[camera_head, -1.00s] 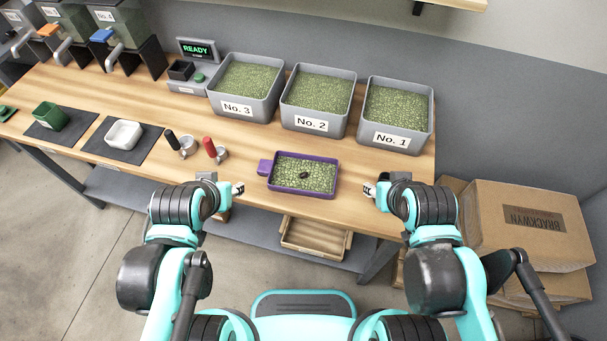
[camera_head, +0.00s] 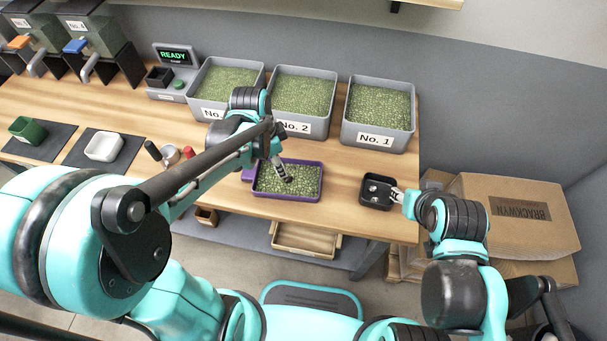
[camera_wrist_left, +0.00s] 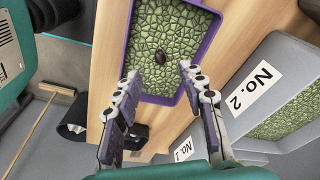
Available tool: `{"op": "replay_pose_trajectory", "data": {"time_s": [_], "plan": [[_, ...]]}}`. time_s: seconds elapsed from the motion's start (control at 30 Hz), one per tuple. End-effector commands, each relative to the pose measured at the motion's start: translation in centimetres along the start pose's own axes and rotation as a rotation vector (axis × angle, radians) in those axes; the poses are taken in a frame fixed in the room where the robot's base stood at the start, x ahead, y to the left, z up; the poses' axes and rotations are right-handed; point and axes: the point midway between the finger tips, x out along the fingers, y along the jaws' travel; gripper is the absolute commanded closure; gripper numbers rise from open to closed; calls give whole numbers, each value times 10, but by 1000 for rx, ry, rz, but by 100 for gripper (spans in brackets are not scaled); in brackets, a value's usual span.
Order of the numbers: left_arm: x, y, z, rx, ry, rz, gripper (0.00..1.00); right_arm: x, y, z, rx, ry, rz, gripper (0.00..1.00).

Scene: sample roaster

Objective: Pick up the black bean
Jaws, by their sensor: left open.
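The black bean (camera_wrist_left: 160,57) lies on green beans in the purple tray (camera_wrist_left: 215,45), seen in the left wrist view. In the head view the purple tray (camera_head: 290,199) sits near the table's front edge. My left gripper (camera_head: 284,175) points down over this tray there, and its tips hide the bean or blend with it. In the left wrist view my left gripper (camera_wrist_left: 161,76) is open and empty, with the bean beyond the gap between its fingertips. My right gripper (camera_head: 396,195) is beside a small black box (camera_head: 376,203); I cannot tell whether it grips it.
Grey bins No. 3 (camera_head: 228,80), No. 2 (camera_head: 305,90) and No. 1 (camera_head: 379,105) stand behind the tray. Bare tabletop lies between the tray and the black box.

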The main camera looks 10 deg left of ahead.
Motion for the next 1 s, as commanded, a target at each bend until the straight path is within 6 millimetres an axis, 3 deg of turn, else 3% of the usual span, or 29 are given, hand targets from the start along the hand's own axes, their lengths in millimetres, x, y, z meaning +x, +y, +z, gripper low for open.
{"op": "replay_pose_trajectory", "data": {"time_s": [0.47, 0.7, 0.97, 1.0], "plan": [[46, -2, -2, 62, -9, 30, 59, 13, 0, 10, 0, 0, 0, 60], [83, -2, -2, 60, -8, 29, 59, 28, 0, 20, 0, 0, 0, 60], [86, -2, -3, 60, -7, 29, 59, 28, 0, 20, 0, 0, 0, 60], [86, -2, -3, 60, -7, 29, 64, 28, 0, 20, 0, 0, 0, 60]]}}
